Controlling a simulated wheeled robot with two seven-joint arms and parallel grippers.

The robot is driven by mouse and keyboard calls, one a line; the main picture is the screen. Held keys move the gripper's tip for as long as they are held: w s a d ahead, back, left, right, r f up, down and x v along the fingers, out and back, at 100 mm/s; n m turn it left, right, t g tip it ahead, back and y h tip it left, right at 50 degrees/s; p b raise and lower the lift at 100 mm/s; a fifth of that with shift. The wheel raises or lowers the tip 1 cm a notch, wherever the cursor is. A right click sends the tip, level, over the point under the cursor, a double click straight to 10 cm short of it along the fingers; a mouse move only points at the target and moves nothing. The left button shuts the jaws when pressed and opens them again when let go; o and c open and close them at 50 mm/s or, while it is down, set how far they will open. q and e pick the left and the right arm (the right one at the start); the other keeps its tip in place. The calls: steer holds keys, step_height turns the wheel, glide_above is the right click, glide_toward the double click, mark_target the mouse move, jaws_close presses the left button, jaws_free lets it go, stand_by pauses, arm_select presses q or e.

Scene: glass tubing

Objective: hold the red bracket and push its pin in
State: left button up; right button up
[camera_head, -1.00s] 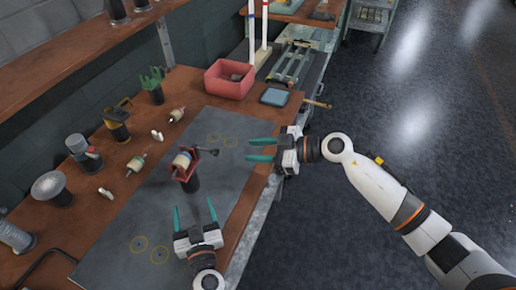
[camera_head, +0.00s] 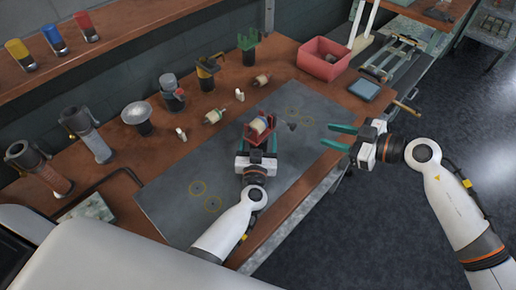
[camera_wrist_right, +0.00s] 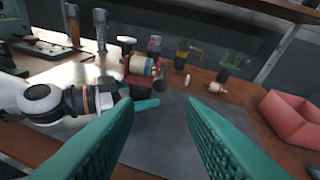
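The red bracket (camera_head: 254,138) stands on the dark mat, holding a cream and blue cylinder (camera_head: 261,124). The bracket also shows left of centre in the right wrist view (camera_wrist_right: 133,84). A dark rod with a knob, perhaps the pin (camera_head: 291,126), sticks out on the bracket's right side. My left gripper (camera_head: 258,144) is at the bracket's near side, its teal fingers apart on either side of its lower part; whether they touch it is unclear. My right gripper (camera_head: 338,138) is open and empty, to the right of the bracket and apart from it.
The grey mat (camera_head: 175,205) has yellow rings. Small glass parts (camera_head: 213,116) and several tools, including a funnel-topped stand (camera_head: 137,115), line the bench's back. A red bin (camera_head: 323,62) and blue block (camera_head: 364,89) stand at upper right. The bench edge runs below my right gripper.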

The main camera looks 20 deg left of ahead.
arm_select(q)
steer(key=shift+w, duration=0.1)
steer(key=c, duration=1.3)
arm_select(e)
steer(key=shift+c, duration=0.2)
arm_select(q)
steer(key=shift+c, duration=0.2)
arm_select(e)
steer(key=shift+a, duration=0.1)
steer(key=c, duration=0.3)
steer(key=shift+s+a+r+y, duration=0.2)
steer(key=shift+s+y, duration=0.1)
steer(key=c, duration=0.3)
steer(key=s+r+m+t+y, duration=0.1)
steer(key=m, duration=0.1)
steer(key=s+a+r+m+t+y, duration=0.1)
steer(key=s+r+m+t+y, duration=0.1)
steer(key=m, duration=0.1)
steer(key=shift+a+r+m+y, duration=0.3)
steer(key=shift+a+r, duration=0.1)
jaws_close()
steer(key=s+d+f+m+t+h, duration=0.2)
steer(key=f+m+t+h, duration=0.1)
steer(key=m, duration=0.7)
steer(key=s+d+f+m+t+h, duration=0.2)
steer(key=f+m+t+h, duration=0.1)
steer(key=m, duration=0.8)
steer(key=shift+s+d+f+m+t+h, duration=0.3)
steer(key=shift+f+t+h, duration=0.05)
steer(key=shift+t+h, duration=0.4)
